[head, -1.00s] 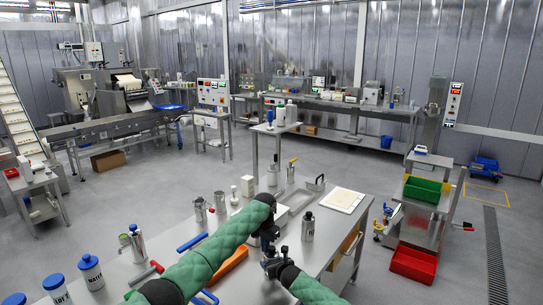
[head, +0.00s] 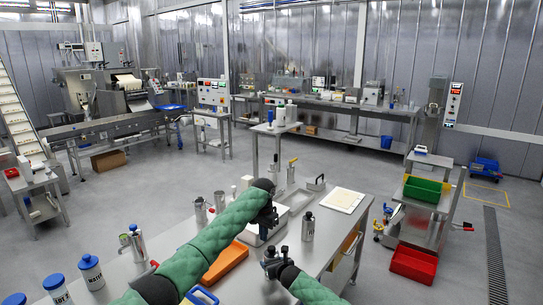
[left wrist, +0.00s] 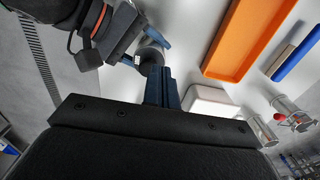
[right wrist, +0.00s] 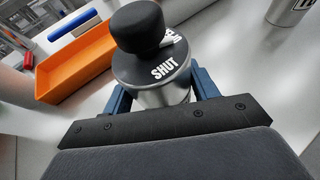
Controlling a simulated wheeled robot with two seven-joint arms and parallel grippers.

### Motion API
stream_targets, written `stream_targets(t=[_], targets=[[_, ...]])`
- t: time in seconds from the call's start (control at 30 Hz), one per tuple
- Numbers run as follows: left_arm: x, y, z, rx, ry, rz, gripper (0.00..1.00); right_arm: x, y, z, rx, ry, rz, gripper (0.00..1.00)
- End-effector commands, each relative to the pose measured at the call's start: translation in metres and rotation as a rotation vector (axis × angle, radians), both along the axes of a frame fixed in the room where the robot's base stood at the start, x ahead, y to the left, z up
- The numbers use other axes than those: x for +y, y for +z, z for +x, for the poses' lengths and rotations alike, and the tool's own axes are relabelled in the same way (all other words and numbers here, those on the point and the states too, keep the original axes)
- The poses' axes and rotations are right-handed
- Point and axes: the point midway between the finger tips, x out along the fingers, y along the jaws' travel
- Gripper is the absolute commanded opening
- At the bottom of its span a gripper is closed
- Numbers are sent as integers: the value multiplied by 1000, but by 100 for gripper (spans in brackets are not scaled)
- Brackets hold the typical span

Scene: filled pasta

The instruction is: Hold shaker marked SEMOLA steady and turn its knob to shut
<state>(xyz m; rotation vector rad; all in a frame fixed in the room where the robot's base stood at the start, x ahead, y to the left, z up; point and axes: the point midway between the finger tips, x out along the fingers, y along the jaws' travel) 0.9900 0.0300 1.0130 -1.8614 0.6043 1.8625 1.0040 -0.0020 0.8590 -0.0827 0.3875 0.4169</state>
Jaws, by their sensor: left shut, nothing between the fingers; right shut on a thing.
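The held shaker (right wrist: 165,92) is a metal cylinder with a dark lid and a round black knob (right wrist: 143,29). The lid (right wrist: 150,68) reads SHUT on the side facing my right wrist camera; a second white marking is partly hidden behind the knob. No SEMOLA name shows on the part I see. My right gripper (head: 273,256) is shut around its body, and the blue fingers flank it in the right wrist view. My left gripper (head: 264,232) is shut and empty, above and apart from the shaker. Its closed fingers (left wrist: 163,88) show in the left wrist view.
Another metal shaker (head: 308,228) stands to the right on the table. An orange tray (head: 226,264) lies to the left. A white cutting board (head: 343,199) and several metal canisters are farther back. White bottles with blue caps (head: 89,271) stand at the left.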

Motion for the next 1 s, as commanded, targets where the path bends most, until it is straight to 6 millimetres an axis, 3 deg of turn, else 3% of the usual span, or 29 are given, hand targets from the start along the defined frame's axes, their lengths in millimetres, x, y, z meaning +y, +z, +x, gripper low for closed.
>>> stream_targets(t=[0.27,0.57,1.0], targets=[[0,1,0,-1,0,0,0,0,0,0,0,0,0,26],[14,24,11,-36,-17,57,0,0,0,0,0,0,0,26],[-9,10,-6,3,-442,4,0,0,0,0,0,-1,0,26]])
